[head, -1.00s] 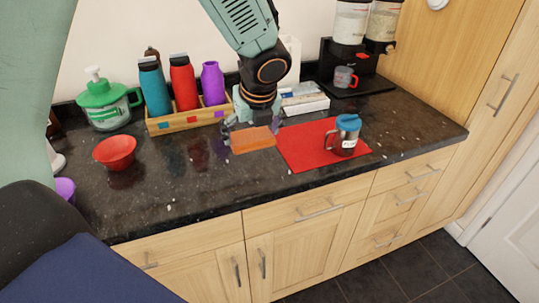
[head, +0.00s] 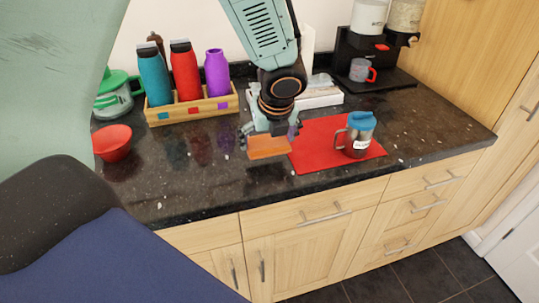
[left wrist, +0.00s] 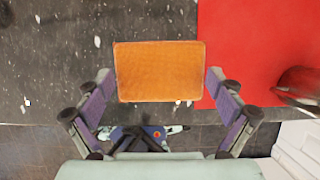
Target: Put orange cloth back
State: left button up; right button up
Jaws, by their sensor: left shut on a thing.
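The orange cloth (head: 268,147) is a flat, folded-looking rectangle at the left edge of the red mat. My left gripper (head: 270,132) is shut on it, one finger at each side, pointing down at the dark counter. In the left wrist view the cloth (left wrist: 159,71) lies between the two fingers (left wrist: 160,98), with dark speckled counter around it. I cannot tell whether the cloth touches the counter or hangs just above it. My right gripper is not in view.
A blue-lidded mug (head: 357,138) stands on the red mat (head: 310,150). Behind are a wooden rack (head: 190,110) with several bottles and a white box (head: 322,98). A red bowl (head: 112,143) stands at left. The dark counter (head: 190,185) is clear in front.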

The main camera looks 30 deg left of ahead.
aim_at(269, 146)
pick_arm(q)
notch_tip(269, 146, down, 3)
jog(key=shift+s+a+b, duration=0.15)
jog(key=shift+b, duration=0.55)
jog(key=shift+f, duration=0.35)
jog(key=shift+w, duration=0.2)
jog(key=shift+f, duration=0.15)
jog(key=o, duration=0.8)
jog(key=shift+s, duration=0.15)
jog(key=shift+c, duration=0.2)
